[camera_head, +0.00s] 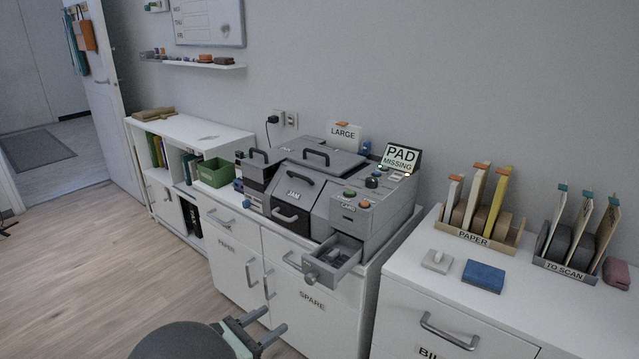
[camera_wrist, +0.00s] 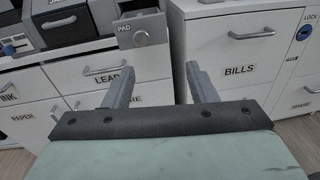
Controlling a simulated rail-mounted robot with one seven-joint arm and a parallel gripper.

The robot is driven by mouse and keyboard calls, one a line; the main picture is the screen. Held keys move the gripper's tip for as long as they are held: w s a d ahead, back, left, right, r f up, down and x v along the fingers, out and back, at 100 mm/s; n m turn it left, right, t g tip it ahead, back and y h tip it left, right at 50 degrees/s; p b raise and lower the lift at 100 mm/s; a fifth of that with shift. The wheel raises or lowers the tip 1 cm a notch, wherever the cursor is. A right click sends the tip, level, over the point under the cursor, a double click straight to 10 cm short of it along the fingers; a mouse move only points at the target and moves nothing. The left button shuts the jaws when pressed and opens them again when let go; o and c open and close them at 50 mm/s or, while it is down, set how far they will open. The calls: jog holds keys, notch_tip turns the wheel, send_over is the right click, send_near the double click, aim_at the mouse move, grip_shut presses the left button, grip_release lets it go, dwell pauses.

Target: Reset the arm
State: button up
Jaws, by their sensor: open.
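My gripper (camera_head: 268,326) is at the bottom of the head view, in front of the white cabinet (camera_head: 240,284) and apart from it. In the wrist view my gripper (camera_wrist: 162,85) shows two fingers spread wide with nothing between them. A grey machine (camera_head: 318,185) sits on the cabinet top. The machine's display (camera_head: 401,158) reads "PAD MISSING".
On the right white cabinet (camera_head: 400,300) lie a blue pad (camera_head: 483,276) and a pale block (camera_head: 436,260). A paper rack (camera_head: 490,240) and a scan rack (camera_head: 560,268) stand behind. A green box (camera_head: 215,172) is at the left. The wooden floor (camera_head: 110,265) at left is clear.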

jog(key=s+d+r+m+g+p, duration=0.2)
jog(key=d+r+m+g, duration=0.2)
jog(key=d, duration=0.3)
jog(key=s+d+r+m+g+y+p, duration=0.1)
jog(key=s+d+r+m+g+p, duration=0.2)
jog(key=d, duration=0.5)
jog(key=s+d+r+m+g+p, duration=0.1)
jog(key=d+r+m+g, duration=0.35)
jog(key=d, duration=0.25)
jog(key=s+d+r+m+y+p, duration=0.3)
jog(key=s+r+m+y, duration=0.2)
jog(key=s+m, duration=0.2)
jog(key=s+d+r+m+g+y+p, duration=0.1)
jog(key=s+d+r+m+y+p, duration=0.2)
jog(key=s+m, duration=0.5)
jog(key=shift+s+d+r+m+y+p, duration=0.35)
jog(key=shift+d+r+y+p, duration=0.1)
jog(key=shift+r+y, duration=0.6)
